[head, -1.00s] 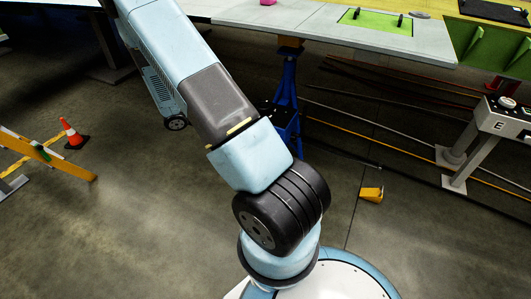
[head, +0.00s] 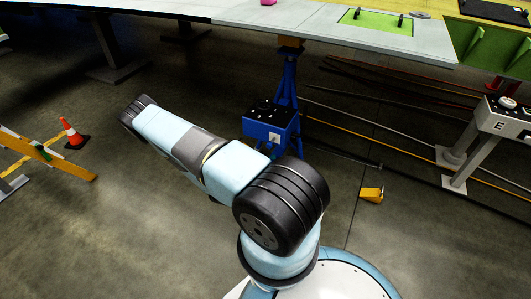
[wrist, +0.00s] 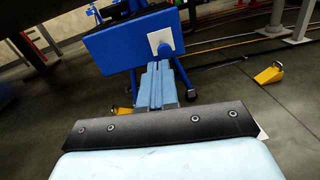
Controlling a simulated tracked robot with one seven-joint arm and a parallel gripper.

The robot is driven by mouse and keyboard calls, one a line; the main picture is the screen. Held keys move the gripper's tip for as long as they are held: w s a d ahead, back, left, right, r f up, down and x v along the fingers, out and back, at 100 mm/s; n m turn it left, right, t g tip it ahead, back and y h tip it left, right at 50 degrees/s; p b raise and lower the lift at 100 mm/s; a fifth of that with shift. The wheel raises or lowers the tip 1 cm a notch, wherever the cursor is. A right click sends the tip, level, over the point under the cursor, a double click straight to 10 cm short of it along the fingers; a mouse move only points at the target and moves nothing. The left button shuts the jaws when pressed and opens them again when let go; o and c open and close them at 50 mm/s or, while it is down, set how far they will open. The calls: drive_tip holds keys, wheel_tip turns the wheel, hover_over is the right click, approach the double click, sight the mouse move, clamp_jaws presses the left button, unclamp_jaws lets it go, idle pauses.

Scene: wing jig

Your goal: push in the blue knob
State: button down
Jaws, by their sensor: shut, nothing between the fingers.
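A blue box (head: 270,124) stands on a blue stand under the long table in the head view, with small dark fittings on its top. In the wrist view the box (wrist: 118,48) fills the upper middle, with a white square plate (wrist: 160,40) on its face. My gripper (wrist: 158,66) shows in the wrist view as pale blue fingers shut together, empty, pointing toward the box below the plate. I cannot tell how far the fingertips are from the box.
A long pale table (head: 330,30) runs above and behind the box. A yellow block (head: 371,194) lies on the floor to the right. A traffic cone (head: 72,134) and a barrier (head: 50,158) stand at left. A grey post (head: 463,152) stands at right.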

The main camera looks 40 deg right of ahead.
drive_tip(key=n+t, duration=0.1)
drive_tip(key=n, duration=0.1)
approach(268, 147)
drive_tip(key=shift+y, duration=0.4)
drive_tip(key=x, duration=0.7)
drive_tip(key=shift+s+r, duration=0.35)
drive_tip(key=shift+t, duration=0.3)
